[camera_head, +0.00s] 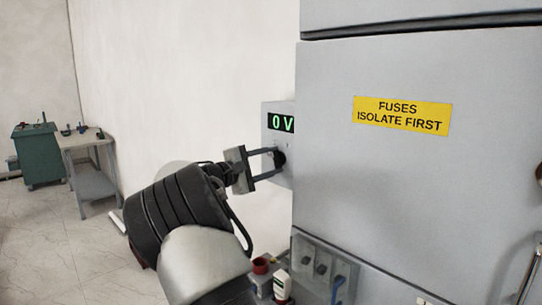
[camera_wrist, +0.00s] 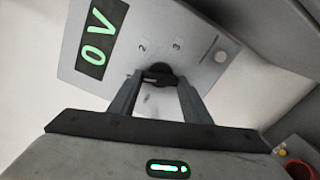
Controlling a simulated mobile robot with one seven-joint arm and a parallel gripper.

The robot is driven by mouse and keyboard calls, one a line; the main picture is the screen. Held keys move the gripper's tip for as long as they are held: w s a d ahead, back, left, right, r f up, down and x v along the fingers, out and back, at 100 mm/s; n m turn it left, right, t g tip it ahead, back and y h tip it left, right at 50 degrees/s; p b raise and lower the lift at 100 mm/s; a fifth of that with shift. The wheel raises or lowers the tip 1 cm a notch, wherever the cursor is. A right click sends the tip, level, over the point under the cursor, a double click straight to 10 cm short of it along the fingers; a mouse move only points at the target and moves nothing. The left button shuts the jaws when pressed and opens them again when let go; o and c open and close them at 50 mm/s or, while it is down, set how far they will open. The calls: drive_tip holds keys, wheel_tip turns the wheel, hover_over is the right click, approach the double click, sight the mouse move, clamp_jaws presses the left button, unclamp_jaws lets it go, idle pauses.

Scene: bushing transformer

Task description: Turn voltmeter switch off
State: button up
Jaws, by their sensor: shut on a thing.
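The voltmeter is a grey box (camera_head: 270,112) on the wall beside the large cabinet. Its display (camera_head: 281,122) reads "0 V" in green, and the display also shows at the upper left of the wrist view (camera_wrist: 101,38). Below the display is a black rotary switch knob (camera_head: 280,158), which also shows in the wrist view (camera_wrist: 158,73) near the printed marks 2 and 3. My gripper (camera_head: 272,163) reaches the box from the left, and its two fingers (camera_wrist: 155,92) are shut on the knob, one on each side. The fingers hide part of the knob and nearby markings.
The grey cabinet with a yellow label "FUSES ISOLATE FIRST" (camera_head: 402,115) stands close on the right. Below are a panel with small switches (camera_head: 322,268) and a red round item (camera_head: 261,265). A workbench (camera_head: 88,150) and green cabinet (camera_head: 40,155) stand far left.

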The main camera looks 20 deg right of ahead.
drive_tip(key=n+p, duration=0.3)
drive_tip(key=shift+r+n, duration=0.15)
drive_tip(key=shift+n, duration=0.25)
drive_tip(key=n+p, duration=0.2)
drive_tip(key=n, duration=0.1)
drive_tip(key=shift+n+p, duration=0.3)
drive_tip(key=n, duration=0.3)
drive_tip(key=shift+s+f+p, duration=0.1)
drive_tip(key=shift+f+p, duration=0.15)
drive_tip(key=shift+p, duration=0.15)
drive_tip(key=shift+n, duration=1.7)
drive_tip(key=shift+f, duration=0.1)
drive_tip(key=o, duration=1)
drive_tip(key=shift+o, duration=0.2)
drive_tip(key=b+v, duration=0.2)
drive_tip(key=v, duration=1.5)
drive_tip(key=shift+a, duration=0.2)
drive_tip(key=shift+s, duration=0.15)
